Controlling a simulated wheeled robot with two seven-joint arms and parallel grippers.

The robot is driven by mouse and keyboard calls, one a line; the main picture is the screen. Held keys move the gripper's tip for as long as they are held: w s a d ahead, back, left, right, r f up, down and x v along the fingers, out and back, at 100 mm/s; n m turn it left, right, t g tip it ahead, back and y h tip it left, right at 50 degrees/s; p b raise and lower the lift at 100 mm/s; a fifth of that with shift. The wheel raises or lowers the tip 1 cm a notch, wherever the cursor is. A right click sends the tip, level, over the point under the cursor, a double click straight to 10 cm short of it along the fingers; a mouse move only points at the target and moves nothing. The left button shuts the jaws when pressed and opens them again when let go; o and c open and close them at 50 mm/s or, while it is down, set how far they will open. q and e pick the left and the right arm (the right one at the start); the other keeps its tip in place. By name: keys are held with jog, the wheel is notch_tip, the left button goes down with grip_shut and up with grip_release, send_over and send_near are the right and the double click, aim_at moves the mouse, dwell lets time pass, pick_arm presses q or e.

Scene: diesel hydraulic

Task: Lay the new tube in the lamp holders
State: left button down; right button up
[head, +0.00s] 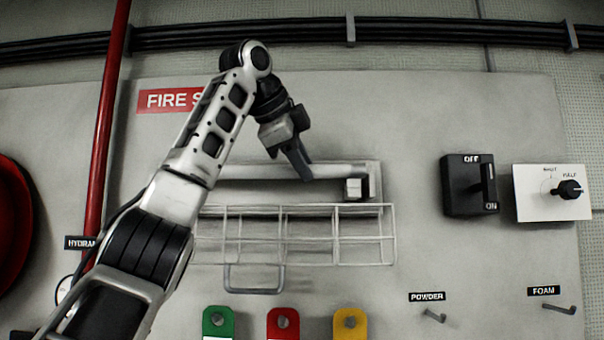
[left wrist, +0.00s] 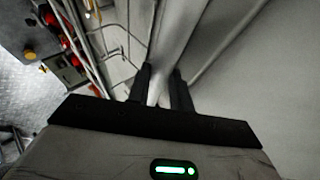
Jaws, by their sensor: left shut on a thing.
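The white tube (head: 330,171) lies nearly level across the lamp fitting (head: 374,181) on the wall panel. My left gripper (head: 304,172) is shut on the tube, with the fingers reaching down to it from above in the head view. In the left wrist view the tube (left wrist: 175,35) runs between the two fingers (left wrist: 161,88). My right gripper is out of view.
A wire guard (head: 338,236) hangs open below the fitting. A black OFF/ON switch (head: 469,185) and a white dial plate (head: 540,192) are at right. A red pipe (head: 108,120) runs down the left. Coloured tags (head: 283,322) hang below.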

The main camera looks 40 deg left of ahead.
pick_arm(q)
notch_tip(320, 180, down, 2)
jog(key=shift+a+f, duration=0.1)
jog(key=c, duration=1.3)
grip_release()
jog(key=shift+o, duration=0.2)
jog(key=v, duration=1.2)
